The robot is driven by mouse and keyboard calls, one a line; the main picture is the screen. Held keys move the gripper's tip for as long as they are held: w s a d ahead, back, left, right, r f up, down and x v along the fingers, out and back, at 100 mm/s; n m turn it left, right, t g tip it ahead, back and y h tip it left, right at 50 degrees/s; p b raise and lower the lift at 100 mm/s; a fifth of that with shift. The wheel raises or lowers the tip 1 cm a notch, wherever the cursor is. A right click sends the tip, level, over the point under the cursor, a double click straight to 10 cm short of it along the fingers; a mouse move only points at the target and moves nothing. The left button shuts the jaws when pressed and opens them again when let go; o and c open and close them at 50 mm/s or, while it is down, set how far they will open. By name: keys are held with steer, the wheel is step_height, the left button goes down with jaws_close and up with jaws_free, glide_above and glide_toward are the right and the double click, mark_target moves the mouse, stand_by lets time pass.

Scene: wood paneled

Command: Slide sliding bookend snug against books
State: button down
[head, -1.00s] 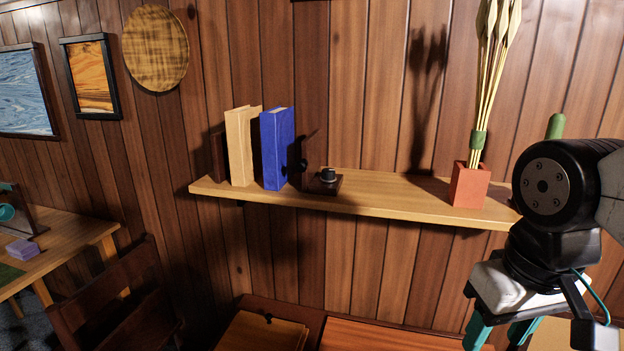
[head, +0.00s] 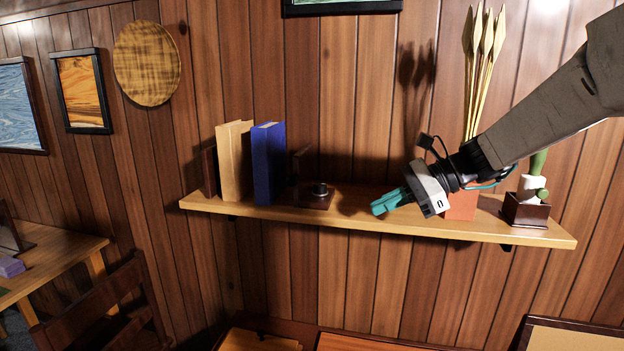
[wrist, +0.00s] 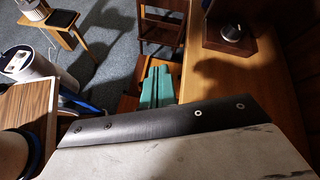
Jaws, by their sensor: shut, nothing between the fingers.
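The sliding bookend (head: 318,201) is dark brown wood with an upright plate and a round black knob on its base. It stands on the wooden shelf (head: 365,217), right of a blue book (head: 268,165). A narrow gap seems to separate its plate from the blue book. A cream book (head: 235,162) stands left of the blue one, beside a dark fixed end (head: 209,170). My gripper (head: 380,207), with teal fingers, is shut and empty, right of the bookend and apart from it. In the wrist view, the bookend's knob (wrist: 232,33) is at top right, and my gripper (wrist: 157,88) is at centre.
A terracotta pot (head: 461,205) with tall dried stalks stands behind my wrist. A cactus in a dark pot (head: 526,210) is at the shelf's right end. The shelf between bookend and gripper is clear. A wooden chair (head: 110,305) stands below left.

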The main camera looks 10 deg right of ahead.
steer(key=w+r+m+t+y, duration=0.2)
steer(key=w+r+m, duration=0.2)
steer(key=w+r, duration=0.15)
steer(key=m, duration=0.1)
glide_toward(298, 180)
steer(key=x, duration=0.7)
steer(key=shift+d+f, duration=0.1)
steer(key=shift+f, duration=0.05)
steer(key=shift+w, duration=0.1)
